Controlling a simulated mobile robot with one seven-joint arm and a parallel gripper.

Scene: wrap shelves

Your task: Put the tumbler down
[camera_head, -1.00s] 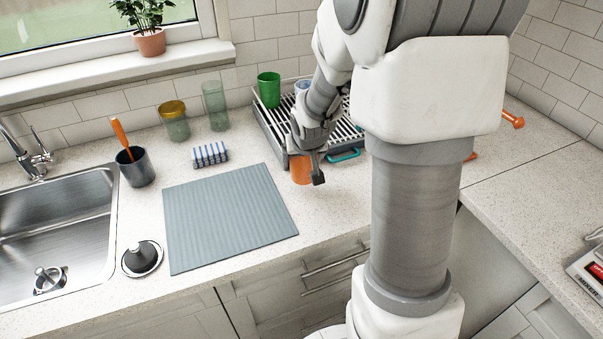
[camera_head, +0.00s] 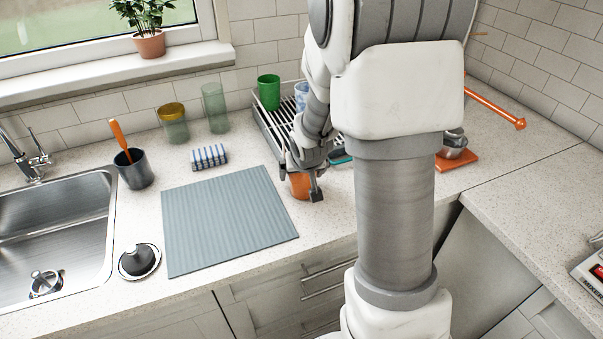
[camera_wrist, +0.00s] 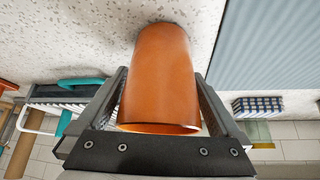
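The orange tumbler (camera_head: 299,186) is upright at the counter, between the grey mat and the dish rack. In the wrist view the tumbler (camera_wrist: 160,80) fills the space between the two fingers of my gripper (camera_wrist: 161,85), with a finger against each side. My gripper (camera_head: 311,180) looks shut on it. The tumbler's base is at or very close to the speckled counter surface; a small dark shadow shows at it. In the head view my wrist and fingers hide part of the tumbler.
The ribbed grey mat (camera_head: 228,222) lies left of the tumbler. The dish rack (camera_head: 268,135) with a green cup (camera_head: 269,92) stands just behind. A striped sponge (camera_head: 209,156), glass jars and the sink (camera_head: 52,235) are farther left. Some bare counter (camera_head: 335,205) lies right of the tumbler.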

